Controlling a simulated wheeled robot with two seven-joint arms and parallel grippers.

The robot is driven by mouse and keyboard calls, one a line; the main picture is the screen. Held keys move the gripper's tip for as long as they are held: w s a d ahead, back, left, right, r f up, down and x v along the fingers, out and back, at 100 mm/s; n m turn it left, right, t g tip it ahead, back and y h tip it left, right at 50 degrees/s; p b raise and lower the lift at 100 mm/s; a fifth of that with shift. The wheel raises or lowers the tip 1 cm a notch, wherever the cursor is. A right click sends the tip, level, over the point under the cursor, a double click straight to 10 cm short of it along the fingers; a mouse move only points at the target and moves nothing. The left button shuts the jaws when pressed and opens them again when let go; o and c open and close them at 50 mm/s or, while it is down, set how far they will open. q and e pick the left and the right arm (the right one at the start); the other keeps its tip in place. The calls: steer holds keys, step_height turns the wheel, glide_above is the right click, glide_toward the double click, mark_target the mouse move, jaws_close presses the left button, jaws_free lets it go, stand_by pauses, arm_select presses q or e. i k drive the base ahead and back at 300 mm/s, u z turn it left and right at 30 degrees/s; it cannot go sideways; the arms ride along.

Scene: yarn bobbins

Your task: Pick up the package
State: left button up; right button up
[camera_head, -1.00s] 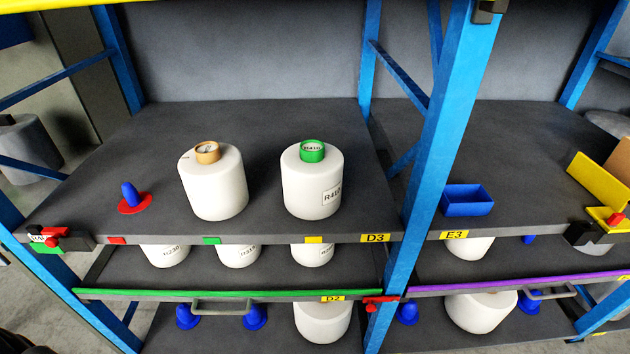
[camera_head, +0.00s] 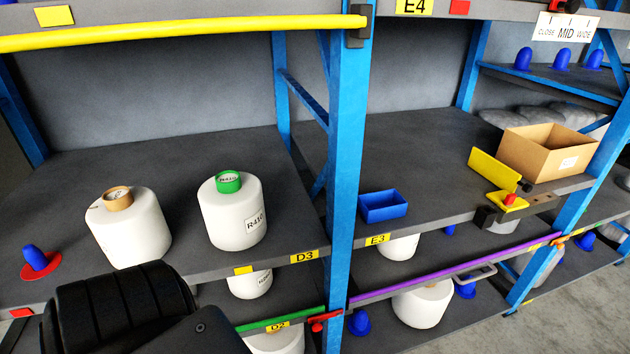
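Two white yarn bobbins stand upright on the D3 shelf: one with a brown core (camera_head: 130,232) and one with a green core and an R410 label (camera_head: 228,222). An open brown cardboard box (camera_head: 545,155) with a white label sits on the E3 shelf at the right; it is the only box-like package in view. A black part of my own arm or hand (camera_head: 125,315) shows at the bottom left, in front of the D3 shelf edge. Its fingertips cannot be made out, and it is apart from the cardboard box. My other gripper is not visible.
A blue bin (camera_head: 384,207) and a yellow plate (camera_head: 494,170) are on the E3 shelf. A blue post (camera_head: 346,160) divides the two bays. A blue peg on a red disc (camera_head: 37,261) stands at the left. The middle of the E3 shelf is clear.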

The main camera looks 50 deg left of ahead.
mark_target(231, 202)
steer(key=z, duration=0.3)
steer(key=i, duration=1.75)
steer(key=u, duration=3.05)
